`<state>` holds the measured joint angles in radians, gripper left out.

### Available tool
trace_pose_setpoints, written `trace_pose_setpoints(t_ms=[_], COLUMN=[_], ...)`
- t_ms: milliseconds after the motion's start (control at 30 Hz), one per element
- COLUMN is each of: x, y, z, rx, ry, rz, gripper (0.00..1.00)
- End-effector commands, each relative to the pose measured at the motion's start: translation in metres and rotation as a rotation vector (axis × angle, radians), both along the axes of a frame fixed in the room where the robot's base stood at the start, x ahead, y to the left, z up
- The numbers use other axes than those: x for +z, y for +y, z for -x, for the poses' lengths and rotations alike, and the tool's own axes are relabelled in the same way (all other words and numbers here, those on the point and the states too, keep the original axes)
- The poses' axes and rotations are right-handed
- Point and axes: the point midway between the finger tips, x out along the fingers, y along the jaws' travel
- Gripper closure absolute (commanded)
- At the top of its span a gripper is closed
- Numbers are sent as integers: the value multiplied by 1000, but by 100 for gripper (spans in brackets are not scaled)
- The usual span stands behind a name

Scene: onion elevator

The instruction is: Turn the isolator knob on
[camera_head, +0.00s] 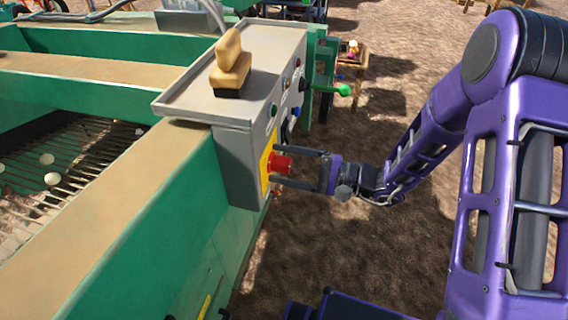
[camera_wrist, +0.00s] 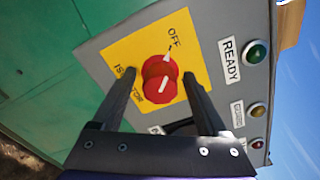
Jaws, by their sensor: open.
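The red isolator knob (camera_wrist: 160,80) sits on a yellow plate (camera_wrist: 190,40) on the grey control panel. The plate reads "OFF" at the knob's upper side and "ISOLATOR" at its left. The white mark on the knob points toward "OFF". In the head view the knob (camera_head: 280,163) sticks out from the right face of the grey control box (camera_head: 236,150). My gripper (camera_head: 298,164) is open, its two dark fingers reaching toward the panel on either side of the knob. In the wrist view the fingers (camera_wrist: 160,82) flank the knob with gaps; I see no contact.
A green indicator marked READY (camera_wrist: 256,52), a yellow one (camera_wrist: 258,110) and a red one (camera_wrist: 257,144) line the panel's right side. A green-tipped lever (camera_head: 343,90) juts out beyond the knob. A wooden-handled brush (camera_head: 231,62) lies on the box top. Open ground (camera_head: 330,240) is at the right.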

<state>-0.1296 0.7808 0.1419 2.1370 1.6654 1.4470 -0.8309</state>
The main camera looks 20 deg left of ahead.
Motion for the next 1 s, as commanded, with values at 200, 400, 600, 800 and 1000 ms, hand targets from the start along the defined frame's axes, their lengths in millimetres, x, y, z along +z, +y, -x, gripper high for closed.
trace_pose_setpoints(t_ms=[200, 400, 600, 800, 1000], x=[0, 0, 0, 0, 1], y=[0, 0, 0, 0, -1], z=[0, 0, 0, 0, 0], rx=[0, 0, 0, 0, -1], ry=[0, 0, 0, 5, 55], rz=[0, 0, 0, 1, 6], gripper=[28, 64, 100, 100, 100])
